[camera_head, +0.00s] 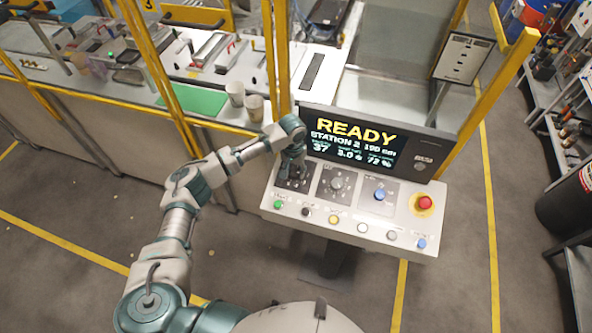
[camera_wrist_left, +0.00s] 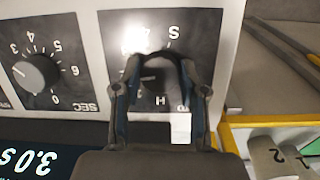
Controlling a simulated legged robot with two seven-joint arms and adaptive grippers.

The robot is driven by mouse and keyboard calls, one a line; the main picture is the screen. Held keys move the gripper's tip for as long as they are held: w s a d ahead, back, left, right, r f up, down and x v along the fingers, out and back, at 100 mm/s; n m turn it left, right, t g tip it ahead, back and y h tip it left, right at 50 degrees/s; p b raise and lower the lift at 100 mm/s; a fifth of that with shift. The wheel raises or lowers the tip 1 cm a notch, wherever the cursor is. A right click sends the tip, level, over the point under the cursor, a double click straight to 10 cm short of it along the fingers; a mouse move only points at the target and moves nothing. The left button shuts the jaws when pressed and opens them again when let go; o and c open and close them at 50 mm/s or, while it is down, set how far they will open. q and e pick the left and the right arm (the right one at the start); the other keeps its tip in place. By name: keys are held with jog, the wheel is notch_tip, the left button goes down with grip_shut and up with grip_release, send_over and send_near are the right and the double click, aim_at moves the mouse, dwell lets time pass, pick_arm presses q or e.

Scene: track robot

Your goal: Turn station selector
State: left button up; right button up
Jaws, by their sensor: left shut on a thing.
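The control panel (camera_head: 345,212) is a slanted white console with a row of buttons and a display (camera_head: 355,145) reading READY and STATION 2. My left gripper (camera_head: 292,172) is down at the leftmost dial plate (camera_head: 282,184). In the left wrist view my left gripper (camera_wrist_left: 158,75) is closed on a dark knob in the middle of this black plate (camera_wrist_left: 172,30). The knob is mostly hidden by the fingers, and the plate's markings are only partly visible.
Right of the dials are a blue knob (camera_head: 379,194) and a red mushroom button (camera_head: 424,203). Yellow frame posts (camera_head: 270,60) rise behind the panel. Paper cups (camera_head: 254,107) stand on the bench to the left. A dark cylinder (camera_head: 570,205) stands at the far right.

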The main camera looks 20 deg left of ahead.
pick_arm(q)
jog(key=m, duration=0.2)
jog(key=m+y, duration=0.1)
jog(key=m, duration=0.1)
jog(key=shift+s+a+f, duration=0.1)
jog(key=shift+s+f, duration=0.05)
jog(key=shift+f, duration=0.1)
jog(key=m, duration=0.3)
jog(key=shift+d+y, duration=0.2)
jog(key=shift+y, duration=0.2)
jog(key=m+t+y, duration=0.1)
jog(key=m, duration=0.6)
jog(key=m+t, duration=0.1)
jog(key=m, duration=0.2)
jog(key=shift+m+t+y, duration=0.3)
jog(key=m+t, duration=0.1)
jog(key=m, duration=0.4)
jog(key=shift+r, duration=0.1)
jog(key=shift+m+p, duration=0.3)
jog(key=o, duration=1.2)
jog(key=shift+c, duration=0.2)
